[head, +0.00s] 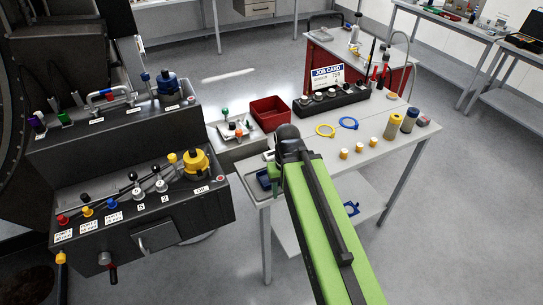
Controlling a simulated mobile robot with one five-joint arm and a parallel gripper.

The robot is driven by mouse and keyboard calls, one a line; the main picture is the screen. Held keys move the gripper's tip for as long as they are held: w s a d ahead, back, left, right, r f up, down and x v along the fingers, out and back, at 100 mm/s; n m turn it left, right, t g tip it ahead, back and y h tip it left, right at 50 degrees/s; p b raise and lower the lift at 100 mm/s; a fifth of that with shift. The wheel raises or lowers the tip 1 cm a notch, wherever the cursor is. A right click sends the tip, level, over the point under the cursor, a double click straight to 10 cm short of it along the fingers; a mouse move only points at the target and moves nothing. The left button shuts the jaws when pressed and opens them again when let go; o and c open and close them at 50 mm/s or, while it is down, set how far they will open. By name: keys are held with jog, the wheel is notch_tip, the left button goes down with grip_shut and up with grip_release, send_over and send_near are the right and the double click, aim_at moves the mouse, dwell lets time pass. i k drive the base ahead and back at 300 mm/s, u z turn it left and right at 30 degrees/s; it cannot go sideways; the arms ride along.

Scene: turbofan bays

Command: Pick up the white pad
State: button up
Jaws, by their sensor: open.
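I cannot pick out the white pad for certain. A small white flat piece (234,130) lies in the grey tray (222,146) left of the red bin, with small green-topped and orange-topped items on it; I cannot tell whether it is the pad. My green arm reaches from the bottom of the picture over the grey table (400,140). Its black joint is near the table's left part and hides what is behind it. My gripper does not show.
A red bin (270,113), a black rack (330,103), a job card (327,76), yellow (325,130) and blue (348,123) rings and several yellow cylinders stand on the table. A dark control console (140,215) with levers stands at left. Floor right of the table is clear.

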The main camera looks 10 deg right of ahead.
aim_at(269, 155)
jog(key=z, duration=0.15)
jog(key=k, duration=0.1)
jog(key=u, duration=3.2)
jog(key=k, duration=1.3)
jog(key=z, duration=1)
jog(key=i, duration=1.05)
jog(key=u, duration=0.15)
